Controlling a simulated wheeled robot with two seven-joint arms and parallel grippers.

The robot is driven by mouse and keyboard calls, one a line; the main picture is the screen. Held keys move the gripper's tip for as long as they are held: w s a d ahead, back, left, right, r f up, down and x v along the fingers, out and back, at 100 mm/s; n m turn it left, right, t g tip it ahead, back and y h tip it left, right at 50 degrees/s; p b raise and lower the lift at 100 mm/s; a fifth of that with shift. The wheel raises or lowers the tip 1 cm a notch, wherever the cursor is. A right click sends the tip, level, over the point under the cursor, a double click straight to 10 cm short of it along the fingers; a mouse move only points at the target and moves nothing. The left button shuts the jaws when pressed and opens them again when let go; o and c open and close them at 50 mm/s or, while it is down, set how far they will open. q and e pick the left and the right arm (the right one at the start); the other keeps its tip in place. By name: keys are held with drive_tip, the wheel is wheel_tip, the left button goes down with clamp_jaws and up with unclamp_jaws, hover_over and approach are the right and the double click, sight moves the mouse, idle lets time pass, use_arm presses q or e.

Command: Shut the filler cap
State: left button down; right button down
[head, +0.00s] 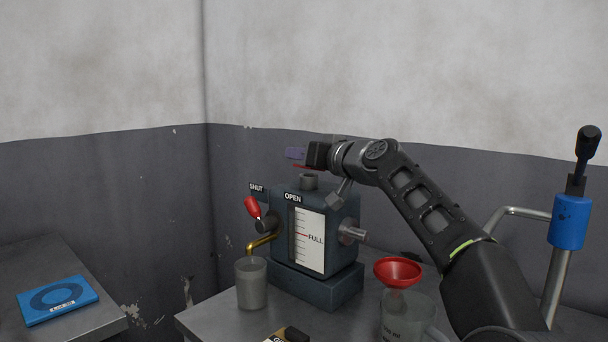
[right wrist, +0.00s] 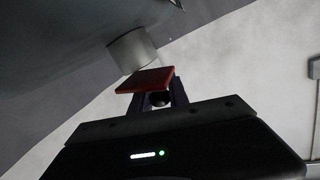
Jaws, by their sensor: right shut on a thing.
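The filler neck (head: 309,181) is a short grey cylinder on top of the blue-grey hydraulic reservoir (head: 340,225). It also shows in the right wrist view (right wrist: 134,52). A red plate (right wrist: 146,80), which looks like the filler cap, is at the fingertips of my right gripper (right wrist: 158,95). My right gripper is shut on it, close to the neck. In the head view the right gripper (head: 297,154) is above the reservoir and the red cap shows as a thin strip just over the neck. Whether cap and neck touch is unclear. My left gripper is out of view.
A red-handled valve (head: 252,208) and brass spout (head: 260,243) are on the reservoir's left, over a grey cup (head: 251,284). A red funnel (head: 398,272) sits in a clear jug (head: 405,317) at right. A blue pad (head: 57,299) lies on the left table.

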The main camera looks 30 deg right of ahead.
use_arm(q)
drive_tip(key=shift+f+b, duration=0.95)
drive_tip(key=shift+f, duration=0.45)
use_arm(e)
drive_tip(key=shift+a+f+n, duration=0.2)
drive_tip(key=shift+f+n, duration=0.1)
drive_tip(key=shift+n, duration=0.4)
drive_tip(key=c, duration=1.3)
unclamp_jaws()
drive_tip(key=shift+o, duration=0.2)
drive_tip(key=shift+s, duration=0.15)
drive_tip(key=s+b, duration=0.1)
drive_tip(key=s, duration=0.2)
drive_tip(key=s+b, duration=0.1)
drive_tip(key=s, duration=0.2)
drive_tip(key=shift+s+d+r, duration=0.1)
drive_tip(key=shift+s+r, duration=0.1)
drive_tip(key=shift+s, duration=0.15)
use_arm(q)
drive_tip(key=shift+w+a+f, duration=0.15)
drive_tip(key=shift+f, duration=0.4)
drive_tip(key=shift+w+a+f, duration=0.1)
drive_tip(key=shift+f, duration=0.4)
use_arm(e)
drive_tip(key=shift+s, duration=0.45)
